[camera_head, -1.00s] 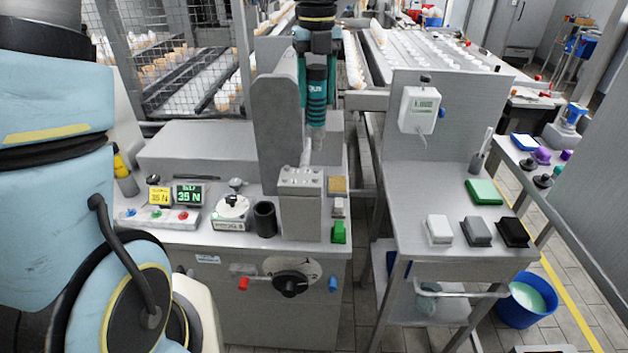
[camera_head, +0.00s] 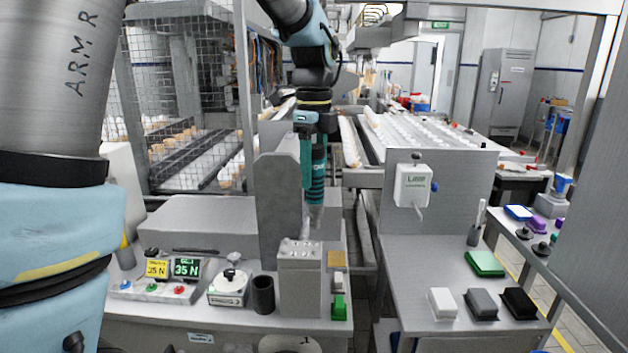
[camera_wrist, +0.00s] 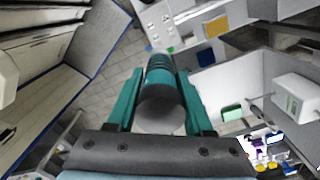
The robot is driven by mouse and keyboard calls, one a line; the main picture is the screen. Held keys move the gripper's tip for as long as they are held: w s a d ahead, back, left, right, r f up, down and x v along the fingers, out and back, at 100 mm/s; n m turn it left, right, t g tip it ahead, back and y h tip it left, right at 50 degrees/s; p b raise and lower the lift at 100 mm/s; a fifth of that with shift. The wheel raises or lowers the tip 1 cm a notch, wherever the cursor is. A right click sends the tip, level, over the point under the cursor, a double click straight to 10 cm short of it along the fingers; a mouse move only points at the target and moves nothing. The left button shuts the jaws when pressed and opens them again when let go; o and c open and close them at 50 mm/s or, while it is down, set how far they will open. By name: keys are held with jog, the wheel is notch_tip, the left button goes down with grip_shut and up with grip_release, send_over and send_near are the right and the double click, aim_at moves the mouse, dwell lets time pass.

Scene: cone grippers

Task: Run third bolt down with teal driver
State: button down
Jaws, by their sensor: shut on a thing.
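The teal driver (camera_head: 318,172) has dark bands and a pale nose. It hangs upright in my gripper (camera_head: 311,158), which is shut on its body. In the wrist view the driver (camera_wrist: 160,82) sits between the two teal fingers of my gripper (camera_wrist: 158,92). The driver's nose is just above the grey block (camera_head: 300,284). Small bolt heads show on the block's top, too small to count or tell apart. A slim pale piece (camera_head: 305,222) stands between nose and block. I cannot tell whether the bit touches a bolt.
A tall grey upright (camera_head: 279,205) stands close behind. The right bench (camera_head: 425,260) has clear room.

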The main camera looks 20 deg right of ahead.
aim_at(314, 200)
jog(key=shift+s, duration=0.1)
notch_tip(314, 200, down, 4)
jog(key=b, duration=0.3)
jog(key=shift+b, duration=0.4)
jog(key=shift+f, duration=0.65)
jog(key=shift+p, duration=0.4)
dwell(0.9)
jog(key=shift+a+f+b, duration=0.1)
jog(key=shift+f+b, duration=0.4)
jog(key=shift+f, duration=0.6)
dwell(2.0)
jog(key=shift+r+p, duration=0.55)
dwell(0.7)
